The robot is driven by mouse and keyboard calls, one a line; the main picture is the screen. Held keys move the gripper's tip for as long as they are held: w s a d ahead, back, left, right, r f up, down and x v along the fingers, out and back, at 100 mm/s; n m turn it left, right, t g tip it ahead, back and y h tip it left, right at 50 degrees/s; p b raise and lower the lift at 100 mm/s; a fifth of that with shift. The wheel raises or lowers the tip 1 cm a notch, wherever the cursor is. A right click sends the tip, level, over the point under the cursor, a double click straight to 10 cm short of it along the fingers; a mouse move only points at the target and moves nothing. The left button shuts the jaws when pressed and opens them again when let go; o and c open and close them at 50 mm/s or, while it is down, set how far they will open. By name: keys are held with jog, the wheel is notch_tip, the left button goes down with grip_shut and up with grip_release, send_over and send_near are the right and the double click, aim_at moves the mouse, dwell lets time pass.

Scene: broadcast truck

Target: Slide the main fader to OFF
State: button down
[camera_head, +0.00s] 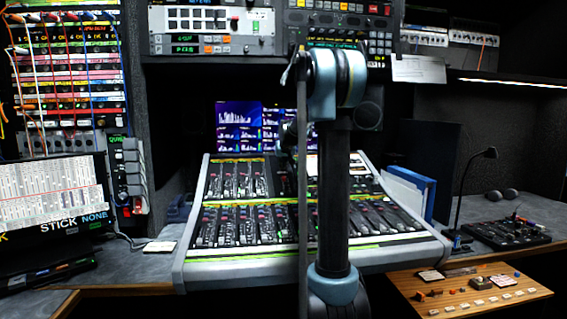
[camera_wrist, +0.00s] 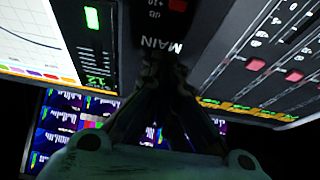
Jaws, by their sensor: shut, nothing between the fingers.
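The "MAIN" label (camera_wrist: 162,45) shows on a dark strip in the wrist view, with "+10" and "dB" marks above it. A small red piece (camera_wrist: 178,5) is cut by the top edge there; I cannot tell whether it is the main fader's cap. My gripper (camera_wrist: 168,75) is shut and empty, its dark fingers converging just below the label. I cannot tell whether the tips touch the panel. In the head view the mixing console (camera_head: 192,257) stands in the middle. My arm covers part of it, and the main fader cannot be made out there.
Red-capped faders (camera_wrist: 255,65) lie right of the strip in the wrist view. A lit screen (camera_wrist: 40,30) is on the left. In the head view, a blue binder (camera_head: 428,190), a desk lamp (camera_head: 470,190) and a wooden control panel (camera_head: 465,300) are right of the console.

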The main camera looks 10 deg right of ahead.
jog(key=shift+x, duration=0.95)
jog(key=shift+s+f, duration=0.25)
jog(key=shift+f, duration=0.05)
jog(key=shift+s, duration=0.5)
jog(key=shift+s+f, duration=0.3)
jog(key=shift+s, duration=0.2)
jog(key=shift+s+f, duration=0.25)
jog(key=shift+s, duration=0.3)
send_near(285, 188)
jog(key=x, duration=0.5)
jog(key=shift+w, duration=0.15)
jog(key=shift+f, duration=0.1)
